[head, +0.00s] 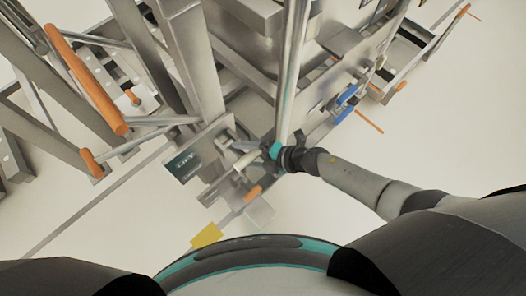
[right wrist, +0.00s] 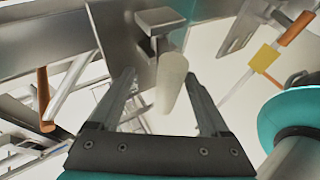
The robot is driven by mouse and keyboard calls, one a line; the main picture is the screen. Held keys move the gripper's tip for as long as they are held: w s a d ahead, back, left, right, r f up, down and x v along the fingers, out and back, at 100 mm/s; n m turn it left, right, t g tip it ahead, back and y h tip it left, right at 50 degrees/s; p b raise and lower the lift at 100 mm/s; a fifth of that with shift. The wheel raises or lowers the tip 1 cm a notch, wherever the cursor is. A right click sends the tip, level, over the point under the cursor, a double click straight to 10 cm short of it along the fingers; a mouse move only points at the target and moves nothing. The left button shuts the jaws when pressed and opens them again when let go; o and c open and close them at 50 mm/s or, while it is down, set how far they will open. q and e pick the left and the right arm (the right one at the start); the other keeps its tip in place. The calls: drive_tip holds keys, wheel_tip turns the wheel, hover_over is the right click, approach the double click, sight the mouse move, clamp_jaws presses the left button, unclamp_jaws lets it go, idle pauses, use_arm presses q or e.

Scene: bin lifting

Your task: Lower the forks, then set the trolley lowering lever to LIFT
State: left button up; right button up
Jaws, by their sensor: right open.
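A pale tapered lever handle (right wrist: 172,82) hangs from a grey metal block (right wrist: 160,20) on the trolley in the right wrist view; it seems to be the lowering lever. My right gripper (right wrist: 160,76) is open, with one finger on each side of the handle; I cannot tell whether they touch it. In the head view my right gripper (head: 243,152) is beside a small dark label plate (head: 184,165) on the trolley frame. The label's words and the lever setting are too small to read. The forks cannot be made out clearly. My left gripper is out of view.
The grey steel trolley frame (head: 195,60) fills the upper middle. A yellow piece (head: 207,235) is near my base. Pale floor is open at the lower left and right.

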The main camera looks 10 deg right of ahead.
drive_tip(key=shift+d, duration=0.1)
drive_tip(key=p+v, duration=0.3)
drive_tip(key=v, duration=1.2)
drive_tip(key=shift+p, duration=0.35)
